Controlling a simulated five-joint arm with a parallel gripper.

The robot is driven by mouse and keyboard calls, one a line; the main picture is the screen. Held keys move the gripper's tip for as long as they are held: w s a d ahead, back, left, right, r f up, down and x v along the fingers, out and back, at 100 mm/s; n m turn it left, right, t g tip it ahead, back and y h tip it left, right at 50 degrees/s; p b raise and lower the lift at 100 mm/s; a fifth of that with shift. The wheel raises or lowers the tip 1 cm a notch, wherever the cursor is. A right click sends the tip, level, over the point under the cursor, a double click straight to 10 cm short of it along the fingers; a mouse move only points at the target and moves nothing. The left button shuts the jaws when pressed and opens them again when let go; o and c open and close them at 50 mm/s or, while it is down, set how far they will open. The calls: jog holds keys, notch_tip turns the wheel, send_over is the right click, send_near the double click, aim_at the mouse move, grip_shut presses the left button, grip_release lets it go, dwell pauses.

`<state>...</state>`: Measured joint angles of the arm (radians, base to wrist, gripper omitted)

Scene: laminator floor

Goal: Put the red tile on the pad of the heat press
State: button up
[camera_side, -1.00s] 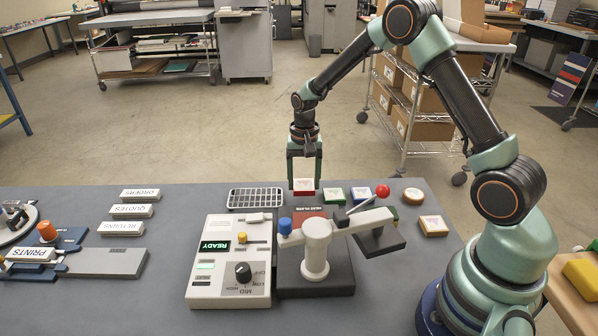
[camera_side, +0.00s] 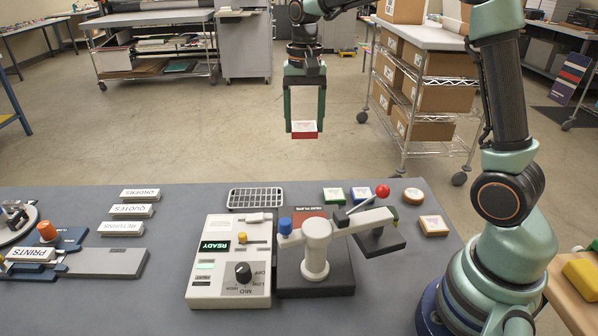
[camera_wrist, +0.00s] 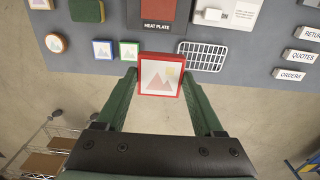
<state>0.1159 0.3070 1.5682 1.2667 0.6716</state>
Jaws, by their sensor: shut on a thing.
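My gripper (camera_side: 304,128) is shut on the red tile (camera_side: 304,130), a square with a red edge and a mountain picture. It holds the tile by its sides, well above the table and near its far edge. In the wrist view the tile (camera_wrist: 160,76) sits between my green fingers, picture facing the camera.
A control box (camera_side: 230,262) reading READY stands left of the press. A wire rack (camera_side: 255,198) lies behind it. Green-edged (camera_side: 333,195) and blue-edged (camera_side: 361,194) tiles, a round piece (camera_side: 413,196) and a yellow-edged tile (camera_side: 433,226) lie to the right. Label blocks (camera_side: 131,210) are at left.

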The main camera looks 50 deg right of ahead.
aim_at(313, 131)
jog(key=s+a+r, duration=0.2)
jog(key=s+a, duration=0.4)
jog(key=s, duration=0.1)
notch_tip(313, 131, down, 20)
jog(key=shift+s+d+r, duration=0.1)
jog(key=shift+d+r, duration=0.05)
dwell(0.4)
jog(key=o, duration=1.5)
jog(key=shift+c, duration=0.2)
